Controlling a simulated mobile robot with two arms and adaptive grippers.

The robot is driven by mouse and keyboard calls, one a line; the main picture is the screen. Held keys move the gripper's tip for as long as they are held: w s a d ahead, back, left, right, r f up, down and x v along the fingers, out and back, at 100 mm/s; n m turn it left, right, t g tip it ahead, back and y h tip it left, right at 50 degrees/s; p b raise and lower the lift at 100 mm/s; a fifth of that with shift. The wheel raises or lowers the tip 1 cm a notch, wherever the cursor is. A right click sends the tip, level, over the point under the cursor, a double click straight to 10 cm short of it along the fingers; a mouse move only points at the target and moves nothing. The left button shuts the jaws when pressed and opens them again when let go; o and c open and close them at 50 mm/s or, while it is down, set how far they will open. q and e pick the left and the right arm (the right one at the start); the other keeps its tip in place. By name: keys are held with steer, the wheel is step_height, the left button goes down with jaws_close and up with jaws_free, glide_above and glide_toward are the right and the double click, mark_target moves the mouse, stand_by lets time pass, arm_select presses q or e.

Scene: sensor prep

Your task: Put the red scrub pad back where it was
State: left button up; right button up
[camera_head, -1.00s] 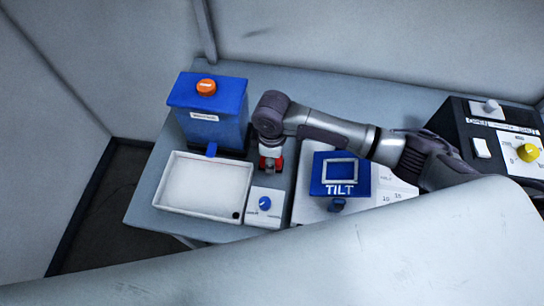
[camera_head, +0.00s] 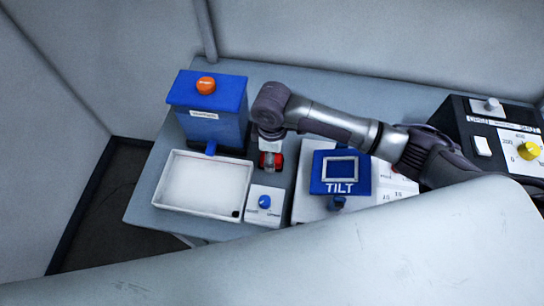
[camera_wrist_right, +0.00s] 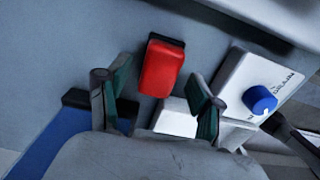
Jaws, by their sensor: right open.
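The red scrub pad (camera_wrist_right: 161,70) lies on the grey table (camera_wrist_right: 85,30) and shows in the right wrist view between and beyond my fingertips. In the head view only red parts of the pad (camera_head: 278,160) show around my right gripper (camera_head: 270,155), which points down over it. My right gripper (camera_wrist_right: 160,84) is open, with one green-lined finger on each side of the pad's near end. I cannot tell whether the fingers touch it. My left gripper is not in view.
A blue box with an orange knob (camera_head: 206,85) and a white tray (camera_head: 166,205) stand to the left. A dial box with a blue knob (camera_head: 265,201) is close in front. A blue TILT unit (camera_head: 330,186) is on the right, a black control box (camera_head: 455,125) farther right.

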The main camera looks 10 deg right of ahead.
step_height(320, 180, up, 10)
steer(key=b, duration=0.1)
steer(key=shift+r+b, duration=0.15)
steer(key=shift+b, duration=0.15)
stand_by(0.4)
